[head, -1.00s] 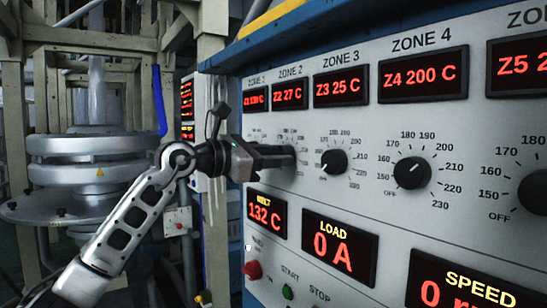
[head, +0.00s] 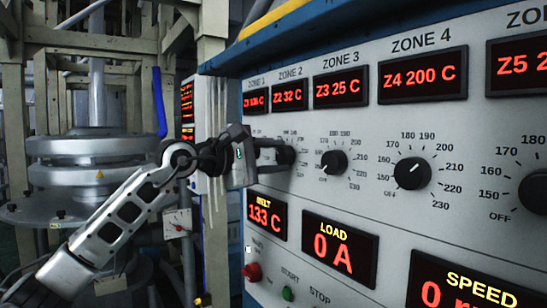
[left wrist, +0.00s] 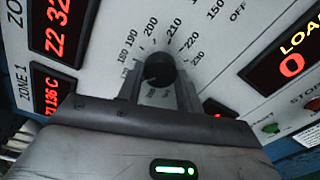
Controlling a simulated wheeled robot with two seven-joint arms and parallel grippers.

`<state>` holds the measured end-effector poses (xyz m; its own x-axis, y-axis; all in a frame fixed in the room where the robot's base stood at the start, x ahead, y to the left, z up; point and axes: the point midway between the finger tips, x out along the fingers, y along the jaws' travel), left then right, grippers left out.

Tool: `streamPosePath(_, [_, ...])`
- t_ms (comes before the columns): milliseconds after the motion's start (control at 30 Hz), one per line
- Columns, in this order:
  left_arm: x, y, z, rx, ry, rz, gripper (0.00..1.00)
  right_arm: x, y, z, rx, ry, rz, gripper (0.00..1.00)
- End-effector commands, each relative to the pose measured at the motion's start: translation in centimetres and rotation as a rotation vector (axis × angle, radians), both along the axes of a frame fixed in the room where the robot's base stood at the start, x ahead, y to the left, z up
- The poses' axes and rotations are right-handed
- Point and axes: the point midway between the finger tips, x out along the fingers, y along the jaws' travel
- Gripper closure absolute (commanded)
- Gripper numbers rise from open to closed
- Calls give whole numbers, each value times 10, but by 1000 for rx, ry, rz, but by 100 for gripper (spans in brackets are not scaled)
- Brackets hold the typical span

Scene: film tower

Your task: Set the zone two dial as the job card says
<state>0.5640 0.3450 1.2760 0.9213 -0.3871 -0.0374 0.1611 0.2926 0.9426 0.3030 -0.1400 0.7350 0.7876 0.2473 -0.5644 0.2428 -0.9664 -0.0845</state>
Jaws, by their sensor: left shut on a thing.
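The zone two dial (head: 286,155) is a black knob on the grey panel, below the red Z2 display (head: 289,96), which reads 32 C. My left gripper (head: 272,153) reaches it from the left and is shut on it. In the left wrist view the dial (left wrist: 159,70) sits between the two fingers of the gripper (left wrist: 160,86), with scale numbers from about 180 to 230 around it. Its pointer is too dark to read against the scale. The job card cannot be made out. My right gripper is not in view.
The zone 3 dial (head: 333,162) and zone 4 dial (head: 412,173) stand to the right on the same panel. Below are the MELT display (head: 265,215), LOAD display (head: 340,245), a red button (head: 252,271) and a green START button (head: 288,293).

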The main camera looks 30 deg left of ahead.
Motion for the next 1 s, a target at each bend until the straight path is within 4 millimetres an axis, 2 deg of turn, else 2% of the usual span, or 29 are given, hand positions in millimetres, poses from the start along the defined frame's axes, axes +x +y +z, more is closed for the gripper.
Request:
streamPosePath(300, [0, 0, -1, 112, -43, 0, 87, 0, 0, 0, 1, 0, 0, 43])
streamPosePath(833, [0, 0, -1, 133, -52, -1, 87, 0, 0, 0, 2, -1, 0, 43])
streamPosePath(867, [0, 0, -1, 132, -52, -1, 62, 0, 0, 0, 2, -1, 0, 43])
streamPosePath(900, [0, 0, -1, 132, -52, -1, 50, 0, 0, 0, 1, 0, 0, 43])
streamPosePath(933, [0, 0, -1, 132, -52, -1, 43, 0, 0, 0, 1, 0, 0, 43])
streamPosePath(1000, [0, 0, -1, 132, -53, -1, 43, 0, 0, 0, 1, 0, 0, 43])
